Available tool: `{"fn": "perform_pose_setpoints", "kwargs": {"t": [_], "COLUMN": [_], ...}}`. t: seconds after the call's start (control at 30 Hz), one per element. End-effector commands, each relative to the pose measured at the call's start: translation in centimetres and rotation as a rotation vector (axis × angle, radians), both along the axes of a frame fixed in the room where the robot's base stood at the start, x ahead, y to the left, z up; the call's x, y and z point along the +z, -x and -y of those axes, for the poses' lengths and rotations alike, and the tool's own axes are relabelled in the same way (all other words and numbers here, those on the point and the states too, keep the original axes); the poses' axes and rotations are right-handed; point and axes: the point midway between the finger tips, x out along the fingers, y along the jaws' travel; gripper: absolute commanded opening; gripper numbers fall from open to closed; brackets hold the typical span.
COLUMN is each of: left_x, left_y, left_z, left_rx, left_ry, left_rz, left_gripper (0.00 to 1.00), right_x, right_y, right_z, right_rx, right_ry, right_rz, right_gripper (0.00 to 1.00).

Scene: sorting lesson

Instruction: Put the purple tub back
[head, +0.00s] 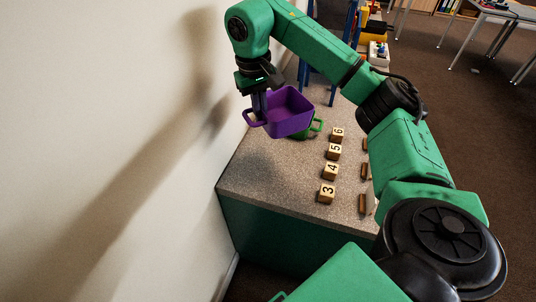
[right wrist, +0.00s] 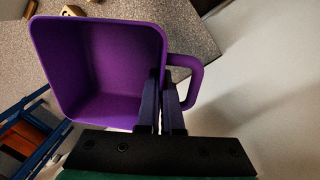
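The purple tub (head: 290,112) hangs in the air above the far left part of the counter, its open side tilted. My right gripper (head: 259,100) is shut on the tub's left side near its loop handle. In the right wrist view the fingers (right wrist: 164,104) pinch the wall of the tub (right wrist: 125,70) beside the handle; the tub looks empty. A green tub (head: 314,127) stands on the counter behind the purple one and is partly hidden by it. My left gripper is not in view.
Numbered wooden blocks (head: 327,191) stand in a row on the speckled counter (head: 262,180), with small brown pieces (head: 362,203) to their right. The counter's front left area is clear. A white wall (head: 110,150) runs close along the left. A blue rack (right wrist: 40,130) shows in the right wrist view.

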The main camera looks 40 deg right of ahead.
Motion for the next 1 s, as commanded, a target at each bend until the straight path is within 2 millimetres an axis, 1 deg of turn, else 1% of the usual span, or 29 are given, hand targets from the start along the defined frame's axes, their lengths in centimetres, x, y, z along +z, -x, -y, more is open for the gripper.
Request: {"fn": "perform_pose_setpoints", "kwargs": {"t": [0.03,0.07,0.1,0.2,0.27,0.3,0.4,0.57,0.7,0.73,1.0], "left_x": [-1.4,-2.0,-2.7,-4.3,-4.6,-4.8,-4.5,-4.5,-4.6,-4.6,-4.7], "left_y": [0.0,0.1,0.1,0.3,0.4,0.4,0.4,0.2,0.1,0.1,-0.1], "left_z": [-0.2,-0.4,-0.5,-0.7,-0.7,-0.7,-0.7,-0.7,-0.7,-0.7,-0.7], "left_rx": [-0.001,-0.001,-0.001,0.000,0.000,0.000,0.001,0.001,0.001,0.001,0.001], "left_ry": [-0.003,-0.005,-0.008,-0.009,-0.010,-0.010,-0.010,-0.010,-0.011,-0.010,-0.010], "left_rz": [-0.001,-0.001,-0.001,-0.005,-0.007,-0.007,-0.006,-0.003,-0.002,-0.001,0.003], "left_gripper": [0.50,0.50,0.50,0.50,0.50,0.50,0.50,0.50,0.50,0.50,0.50], "right_x": [-2.3,-3.4,-4.9,-8.2,-9.9,-11.1,-13.4,-15.7,-18.3,-18.7,-19.0], "right_y": [0.1,0.1,0.2,0.2,0.2,0.2,0.2,0.2,0.2,0.2,0.1], "right_z": [0.0,0.0,0.0,-0.1,0.0,0.0,0.0,0.0,0.0,0.0,0.0], "right_rx": [0.000,0.000,0.000,0.000,-0.001,-0.001,-0.001,-0.001,-0.001,-0.001,-0.001], "right_ry": [0.000,0.000,-0.001,-0.001,0.000,0.001,0.002,0.001,0.001,0.000,0.002], "right_rz": [-0.007,-0.008,-0.009,-0.008,-0.008,-0.008,-0.007,-0.004,-0.005,-0.003,-0.001], "right_gripper": [0.00,0.00,0.00,0.00,0.00,0.00,0.00,0.00,0.00,0.00,0.00]}}
